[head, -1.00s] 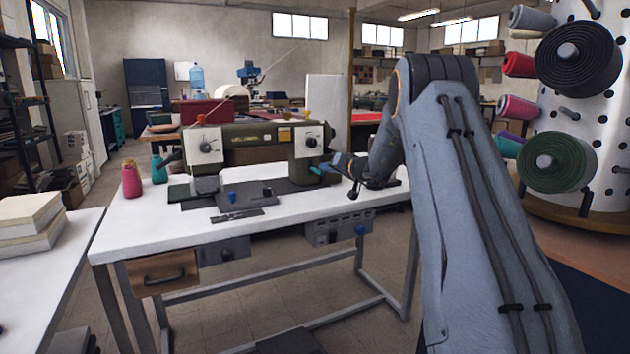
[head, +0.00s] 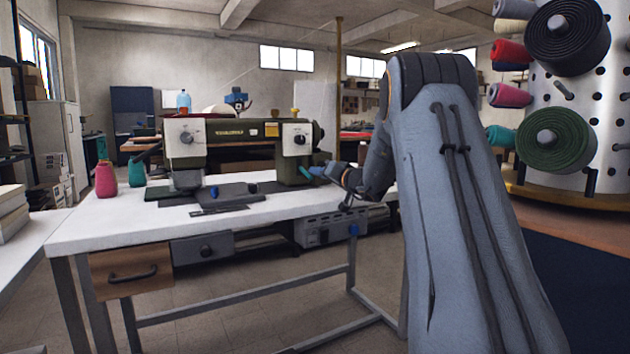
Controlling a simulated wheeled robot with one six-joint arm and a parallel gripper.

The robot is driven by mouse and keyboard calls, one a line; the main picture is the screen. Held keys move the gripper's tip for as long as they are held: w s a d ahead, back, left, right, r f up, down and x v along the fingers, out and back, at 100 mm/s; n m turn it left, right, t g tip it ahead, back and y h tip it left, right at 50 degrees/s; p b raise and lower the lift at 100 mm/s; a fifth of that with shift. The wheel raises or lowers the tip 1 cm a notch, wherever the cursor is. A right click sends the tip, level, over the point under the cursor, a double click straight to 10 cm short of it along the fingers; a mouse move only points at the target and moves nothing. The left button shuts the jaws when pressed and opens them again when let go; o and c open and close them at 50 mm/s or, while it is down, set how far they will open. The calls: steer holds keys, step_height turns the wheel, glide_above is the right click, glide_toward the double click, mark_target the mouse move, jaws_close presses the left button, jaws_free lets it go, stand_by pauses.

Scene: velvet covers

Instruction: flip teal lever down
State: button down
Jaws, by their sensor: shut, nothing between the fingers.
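A green sewing machine (head: 228,134) stands on a white worktable (head: 100,225). The small teal lever (head: 307,172) sticks out at the lower right end of the machine, slanting a little. My gripper (head: 328,171) is shut and empty, with its tip right at the lever's outer end, coming from the right. At this size I cannot tell whether they touch. My arm hides the right end of the table.
Pink (head: 105,178) and teal (head: 137,172) thread cones stand at the table's left. Metal tools (head: 219,210) lie in front of the machine. A wooden drawer (head: 131,270) hangs under the table. Fabric rolls (head: 557,138) fill a rack at right.

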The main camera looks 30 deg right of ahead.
steer(key=shift+d+r, duration=0.1)
steer(key=shift+r, duration=0.1)
steer(key=s+d+r, duration=0.1)
steer(key=s+d, duration=0.3)
steer(key=s, duration=0.6)
steer(key=shift+s+r+p, duration=0.35)
steer(key=shift+a, duration=0.1)
